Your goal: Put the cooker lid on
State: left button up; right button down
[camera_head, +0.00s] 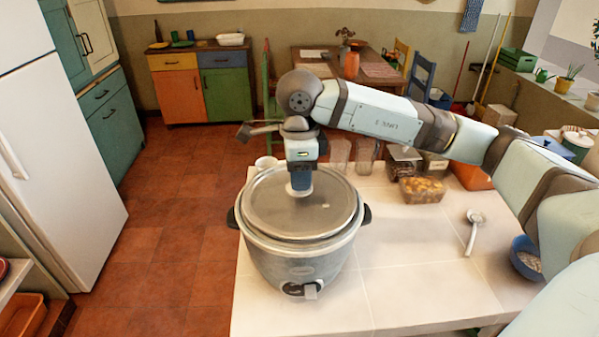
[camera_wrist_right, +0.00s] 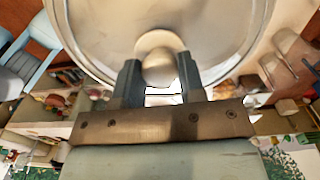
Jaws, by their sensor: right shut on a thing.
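The grey rice cooker (camera_head: 300,262) stands upright on the white tiled counter. Its round metal lid (camera_head: 265,208) lies over the cooker's top opening and looks about level. From this angle I cannot tell whether it is fully seated on the rim. My right gripper (camera_head: 300,186) points down above the lid's middle. In the right wrist view its two fingers (camera_wrist_right: 158,85) are shut on the lid's round knob (camera_wrist_right: 157,66), and the lid (camera_wrist_right: 205,28) fills the top of that view. My left gripper is not in view.
Glass jars (camera_head: 353,155), a food container (camera_head: 422,190), a ladle (camera_head: 472,232) and a blue bowl (camera_head: 525,258) stand right of the cooker on the counter (camera_head: 405,285). A white cup (camera_head: 265,163) is behind it. The counter's front right is clear.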

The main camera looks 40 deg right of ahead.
jog(key=shift+f, duration=0.1)
jog(key=c, duration=0.6)
grip_release()
jog(key=shift+c, duration=0.2)
notch_tip(320, 180, up, 14)
jog(key=shift+f, duration=0.1)
dwell(0.7)
